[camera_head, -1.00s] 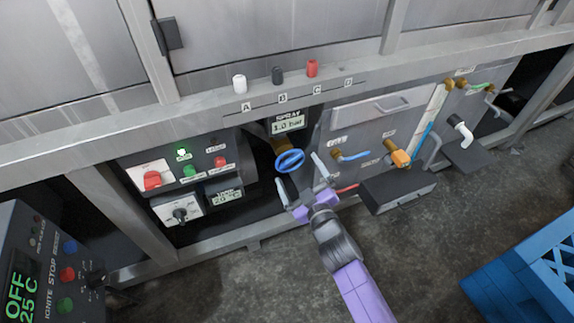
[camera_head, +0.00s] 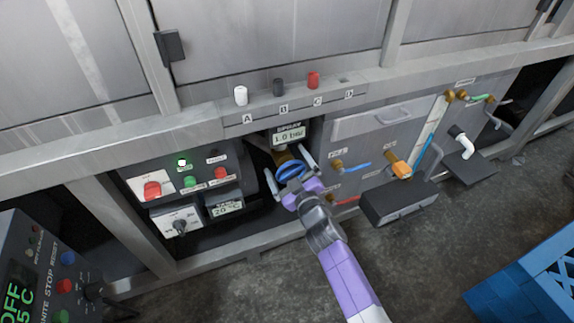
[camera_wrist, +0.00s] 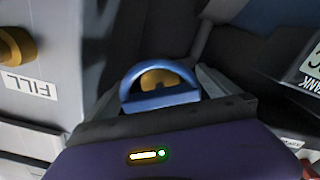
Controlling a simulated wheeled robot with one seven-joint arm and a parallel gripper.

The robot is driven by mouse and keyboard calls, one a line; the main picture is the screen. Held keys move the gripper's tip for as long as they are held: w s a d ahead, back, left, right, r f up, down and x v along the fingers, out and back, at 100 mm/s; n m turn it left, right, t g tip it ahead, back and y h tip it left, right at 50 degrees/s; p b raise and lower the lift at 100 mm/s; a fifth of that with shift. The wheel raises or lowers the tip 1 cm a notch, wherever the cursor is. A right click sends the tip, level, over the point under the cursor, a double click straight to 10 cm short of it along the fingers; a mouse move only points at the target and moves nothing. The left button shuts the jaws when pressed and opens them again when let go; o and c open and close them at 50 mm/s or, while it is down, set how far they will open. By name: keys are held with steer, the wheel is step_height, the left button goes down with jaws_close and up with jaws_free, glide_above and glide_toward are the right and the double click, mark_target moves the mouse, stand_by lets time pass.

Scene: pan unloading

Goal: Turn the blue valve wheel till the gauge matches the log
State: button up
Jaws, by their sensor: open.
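The blue valve wheel (camera_head: 290,170) sits on a brass valve body (camera_head: 285,156) in the recess under the spray gauge (camera_head: 289,136), which reads 1.0 bar. My gripper (camera_head: 291,172) is open, with one finger on each side of the wheel; its palm hides the wheel's lower part. In the wrist view the blue wheel (camera_wrist: 150,75) stands right in front of the palm, with brass showing through it. I cannot tell whether the fingers touch the rim. No log is readable in these views.
A control panel with red (camera_head: 152,190) and green knobs is at the left, with a tank display (camera_head: 226,208) reading about 20 °C below it. A blue crate (camera_head: 530,285) stands on the floor at lower right.

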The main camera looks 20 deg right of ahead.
mark_target(292, 174)
steer(key=c, duration=1.4)
steer(key=shift+o, duration=0.2)
steer(key=shift+m, duration=0.3)
steer(key=o, duration=1.4)
steer(key=shift+c, duration=0.2)
steer(key=shift+s, duration=0.1)
steer(key=shift+s+p, duration=0.55)
steer(key=shift+s, duration=3.3)
